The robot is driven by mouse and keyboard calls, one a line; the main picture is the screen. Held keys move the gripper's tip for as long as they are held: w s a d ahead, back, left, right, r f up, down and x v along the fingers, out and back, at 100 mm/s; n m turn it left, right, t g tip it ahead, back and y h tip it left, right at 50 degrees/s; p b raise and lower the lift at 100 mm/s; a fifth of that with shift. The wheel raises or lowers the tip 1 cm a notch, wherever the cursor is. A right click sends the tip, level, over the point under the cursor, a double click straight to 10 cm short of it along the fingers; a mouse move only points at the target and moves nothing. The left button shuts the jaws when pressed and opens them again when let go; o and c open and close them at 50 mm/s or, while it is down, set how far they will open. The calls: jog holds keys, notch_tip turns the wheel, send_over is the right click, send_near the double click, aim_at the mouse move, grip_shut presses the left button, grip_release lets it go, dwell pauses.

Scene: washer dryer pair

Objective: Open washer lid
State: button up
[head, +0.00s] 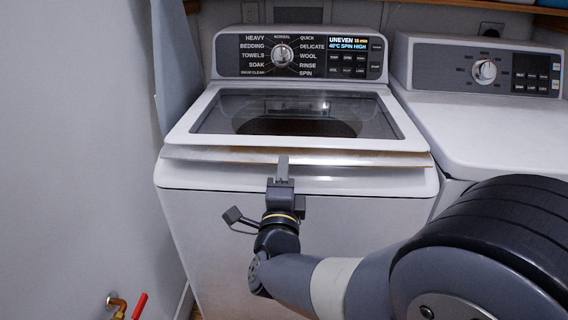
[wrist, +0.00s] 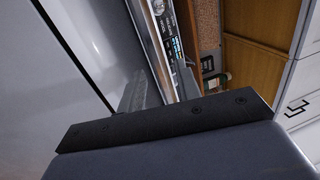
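The washer (head: 300,212) is white and stands in the middle of the head view. Its lid (head: 192,140) has a dark glass window and lies flat or nearly flat over the tub. I cannot tell whether its front edge is slightly raised. My gripper (head: 283,165) is at the middle of the lid's front edge, pointing towards the washer. In the wrist view the fingers (wrist: 134,92) are close to the washer's front edge; contact is unclear.
The washer's control panel (head: 300,54) stands behind the lid. A white dryer (head: 490,118) stands close on the right. A grey wall (head: 75,130) is on the left, with a red-handled valve (head: 139,305) low down. A wooden shelf (head: 500,5) runs above.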

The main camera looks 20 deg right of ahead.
jog(key=shift+x, duration=1.45)
grip_shut()
